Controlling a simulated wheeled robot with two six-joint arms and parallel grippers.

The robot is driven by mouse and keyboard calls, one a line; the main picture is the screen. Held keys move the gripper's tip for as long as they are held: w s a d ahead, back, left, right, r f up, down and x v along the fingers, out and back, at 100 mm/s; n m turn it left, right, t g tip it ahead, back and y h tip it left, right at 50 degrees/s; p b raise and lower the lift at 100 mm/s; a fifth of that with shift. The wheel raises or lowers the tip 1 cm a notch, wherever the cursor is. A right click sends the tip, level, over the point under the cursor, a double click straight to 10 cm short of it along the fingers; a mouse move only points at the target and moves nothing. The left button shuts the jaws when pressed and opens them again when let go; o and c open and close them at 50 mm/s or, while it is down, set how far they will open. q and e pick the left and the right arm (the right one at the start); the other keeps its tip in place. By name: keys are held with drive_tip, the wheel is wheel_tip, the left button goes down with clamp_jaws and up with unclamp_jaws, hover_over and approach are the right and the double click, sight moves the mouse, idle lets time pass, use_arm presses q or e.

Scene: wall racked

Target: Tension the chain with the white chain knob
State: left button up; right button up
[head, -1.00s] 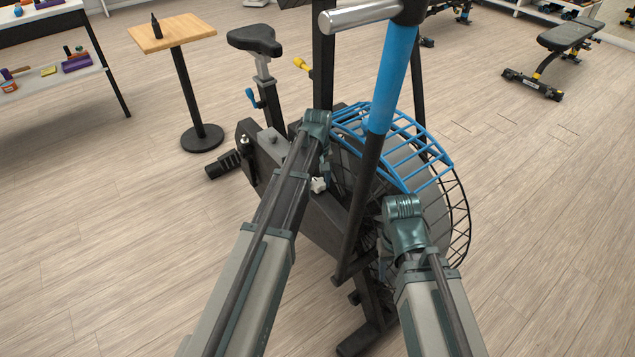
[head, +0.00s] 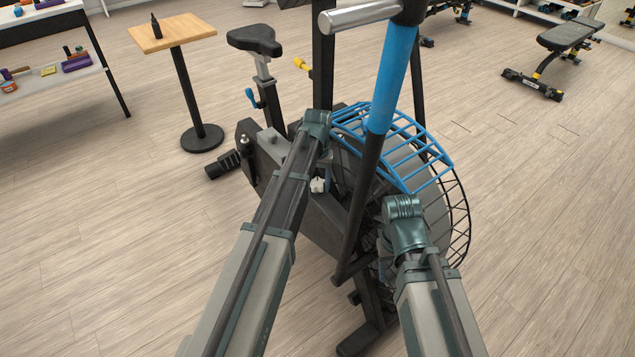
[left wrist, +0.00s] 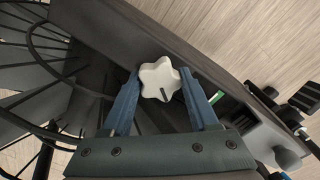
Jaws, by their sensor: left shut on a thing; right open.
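The white chain knob (head: 317,186) is on the side of the dark exercise bike's frame (head: 309,212). In the left wrist view the knob (left wrist: 160,78) is star-shaped with a dark mark on its face. My left gripper (left wrist: 161,80) has its two blue fingers on either side of the knob, shut on it. In the head view my left arm hides most of that gripper. My right gripper (head: 386,246) is low beside the fan cage, right of the black and blue lever; its fingers are mostly hidden behind its own wrist.
The black and blue lever (head: 391,80) stands between my two arms. The fan cage (head: 433,160) is close to my right wrist. A small green marking (left wrist: 217,97) shows near the knob. A small table (head: 172,33) with a dark bottle is at the back left. The floor around is open.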

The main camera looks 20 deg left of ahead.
sight(317, 182)
use_arm(q)
drive_tip(key=shift+m, duration=0.6)
drive_tip(key=o, duration=1.4)
drive_tip(key=shift+c, duration=0.2)
drive_tip(key=shift+r, duration=0.1)
wheel_tip(317, 182, up, 14)
drive_tip(key=p, duration=1.3)
drive_tip(key=shift+f+p, duration=0.2)
drive_tip(key=shift+p, duration=0.2)
